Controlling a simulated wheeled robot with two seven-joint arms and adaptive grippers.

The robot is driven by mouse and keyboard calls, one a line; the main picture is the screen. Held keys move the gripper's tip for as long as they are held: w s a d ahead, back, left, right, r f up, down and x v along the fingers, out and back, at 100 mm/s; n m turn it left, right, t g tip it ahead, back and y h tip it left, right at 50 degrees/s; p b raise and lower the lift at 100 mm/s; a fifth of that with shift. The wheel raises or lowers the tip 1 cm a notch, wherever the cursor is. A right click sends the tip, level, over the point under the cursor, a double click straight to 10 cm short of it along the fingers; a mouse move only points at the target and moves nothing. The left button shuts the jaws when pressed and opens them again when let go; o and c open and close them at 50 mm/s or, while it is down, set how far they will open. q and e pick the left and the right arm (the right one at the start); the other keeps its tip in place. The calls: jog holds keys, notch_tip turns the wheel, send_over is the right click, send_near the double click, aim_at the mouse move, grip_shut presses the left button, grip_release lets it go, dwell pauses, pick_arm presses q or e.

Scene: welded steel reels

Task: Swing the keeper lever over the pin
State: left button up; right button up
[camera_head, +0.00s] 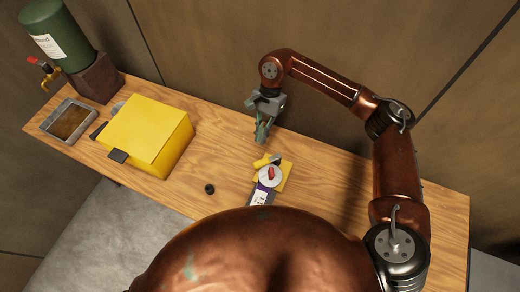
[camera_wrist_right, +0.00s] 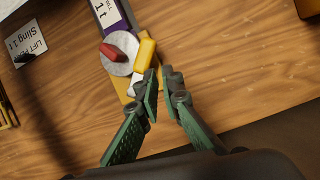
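A yellow plate (camera_head: 285,178) lies on the bench and carries a round silver disc (camera_head: 270,181) with a red piece (camera_head: 271,173) on it. A short yellow lever-like handle (camera_wrist_right: 146,52) sits at the disc's edge in the right wrist view. I cannot tell for sure which part is the pin. A purple strap end with a white label (camera_head: 261,197) reaches the disc. My right gripper (camera_head: 261,138) is behind the plate, pointing down. In its wrist view its green fingers (camera_wrist_right: 160,78) are a little apart with nothing between them, near the yellow handle. My left gripper is out of view.
A yellow box (camera_head: 148,132), a grey metal tray (camera_head: 68,121) and a green tank (camera_head: 56,38) stand on the left of the bench (camera_head: 215,150). A small black ring (camera_head: 209,188) lies left of the plate. The bench right of the plate is clear.

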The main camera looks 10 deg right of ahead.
aim_at(267, 161)
jog(key=n, duration=0.2)
jog(key=w+a+r+n+h+p, duration=0.1)
jog(key=n, duration=0.2)
jog(key=w+a+r+n+h, duration=0.1)
jog(key=n, duration=0.1)
jog(key=shift+w+a+r+n, duration=0.15)
jog(key=shift+w+a+n, duration=0.1)
jog(key=shift+n, duration=0.15)
grip_shut()
jog(key=s+f+n+h+p, duration=0.1)
jog(key=s+f+n+p, duration=0.2)
jog(key=f, duration=0.6)
jog(key=shift+s+d+f+n+t+p, duration=0.3)
jog(key=shift+s+d+f+p, duration=0.15)
jog(key=shift+s, duration=0.5)
jog(key=shift+s, duration=0.1)
